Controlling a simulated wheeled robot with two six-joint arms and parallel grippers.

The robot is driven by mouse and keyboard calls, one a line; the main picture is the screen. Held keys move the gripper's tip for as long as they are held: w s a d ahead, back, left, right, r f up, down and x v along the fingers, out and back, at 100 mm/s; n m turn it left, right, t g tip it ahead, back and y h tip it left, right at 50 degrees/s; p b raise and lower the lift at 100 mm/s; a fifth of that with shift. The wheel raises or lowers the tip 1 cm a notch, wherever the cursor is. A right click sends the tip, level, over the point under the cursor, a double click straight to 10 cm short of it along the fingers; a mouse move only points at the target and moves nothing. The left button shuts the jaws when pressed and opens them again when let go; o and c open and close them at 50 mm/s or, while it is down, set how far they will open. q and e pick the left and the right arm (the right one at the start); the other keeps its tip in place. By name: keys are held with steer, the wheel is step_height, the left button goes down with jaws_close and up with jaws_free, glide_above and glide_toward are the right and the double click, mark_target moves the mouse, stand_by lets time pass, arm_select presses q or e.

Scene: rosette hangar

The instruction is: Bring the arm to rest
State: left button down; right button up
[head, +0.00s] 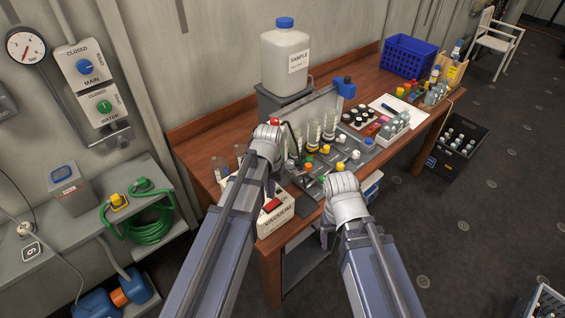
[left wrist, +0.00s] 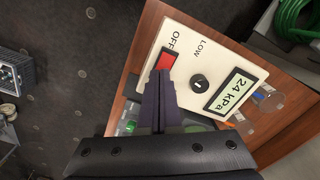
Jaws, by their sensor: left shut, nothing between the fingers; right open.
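My left arm reaches in over the wooden table, and its gripper (head: 271,190) is over the white vacuum box near the table's left end. In the left wrist view my left gripper's fingers (left wrist: 158,98) are shut together with nothing between them, close to the red switch (left wrist: 166,61) on that box. I cannot tell whether they touch it. My right gripper (head: 326,234) is at the table's front edge, pointing down, and its fingers are mostly hidden by the hand.
The vacuum box (head: 277,219) has a display reading 24 kPa (left wrist: 229,94). A black crate (head: 457,146) is on the floor at right.

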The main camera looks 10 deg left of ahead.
arm_select(q)
steer(key=s+d+f+m+b, duration=0.1)
steer(key=s+d+f+b, duration=0.2)
steer(key=s, duration=0.3)
steer(key=s+d+f+m+y+b, duration=0.1)
steer(key=s+d+f+b, duration=0.2)
steer(key=s+d, duration=0.3)
steer(key=shift+s+d+f, duration=0.2)
steer(key=shift+s+f, duration=0.15)
steer(key=shift+s, duration=0.35)
